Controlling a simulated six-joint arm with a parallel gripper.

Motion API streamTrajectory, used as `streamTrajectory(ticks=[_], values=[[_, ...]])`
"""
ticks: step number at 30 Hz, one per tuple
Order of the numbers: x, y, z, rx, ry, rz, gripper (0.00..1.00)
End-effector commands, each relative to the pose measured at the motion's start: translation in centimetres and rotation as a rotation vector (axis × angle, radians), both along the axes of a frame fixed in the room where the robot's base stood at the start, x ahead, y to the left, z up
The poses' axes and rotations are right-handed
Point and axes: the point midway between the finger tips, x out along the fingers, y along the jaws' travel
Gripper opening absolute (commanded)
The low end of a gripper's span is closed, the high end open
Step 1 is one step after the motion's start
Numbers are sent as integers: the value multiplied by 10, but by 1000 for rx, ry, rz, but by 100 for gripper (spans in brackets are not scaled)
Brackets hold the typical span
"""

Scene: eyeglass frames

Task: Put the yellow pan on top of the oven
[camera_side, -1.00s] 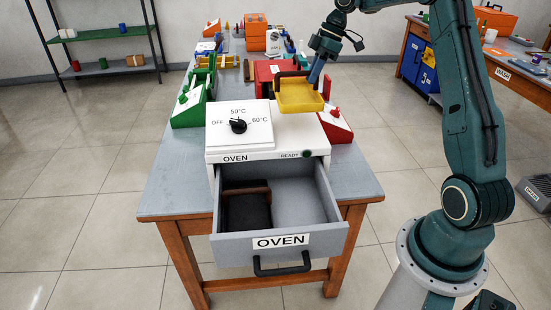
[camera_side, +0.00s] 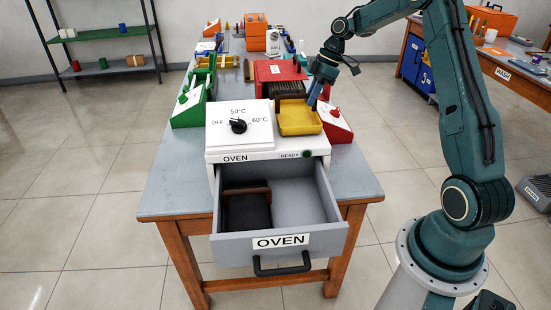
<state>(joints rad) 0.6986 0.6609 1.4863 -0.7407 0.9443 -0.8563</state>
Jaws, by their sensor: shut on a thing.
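The yellow pan (camera_side: 298,120) is at the right part of the top of the white oven (camera_side: 225,170), beside the dial panel. It looks level and at or just above the oven top; I cannot tell whether it touches. My gripper (camera_side: 313,97) is at the right back edge of the pan and shut on it, though the fingertips are hard to make out.
The oven dial (camera_side: 238,126) is just left of the pan. A red machine (camera_side: 280,72) stands behind it, a red and white box (camera_side: 334,123) to the right, and a green sloped box (camera_side: 189,107) to the left. The table's front left corner (camera_side: 175,195) is bare.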

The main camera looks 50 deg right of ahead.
Motion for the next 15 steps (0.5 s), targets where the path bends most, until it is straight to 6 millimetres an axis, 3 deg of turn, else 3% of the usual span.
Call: streamTrajectory(ticks=[6, 7, 10, 15], values=[[0, 0, 0, -1, -2, 0, 0], [0, 0, -1, 0, 0, 0, 18], [0, 0, -1, 1, 1, 0, 36], [0, 0, -1, 0, 0, 0, 36]])
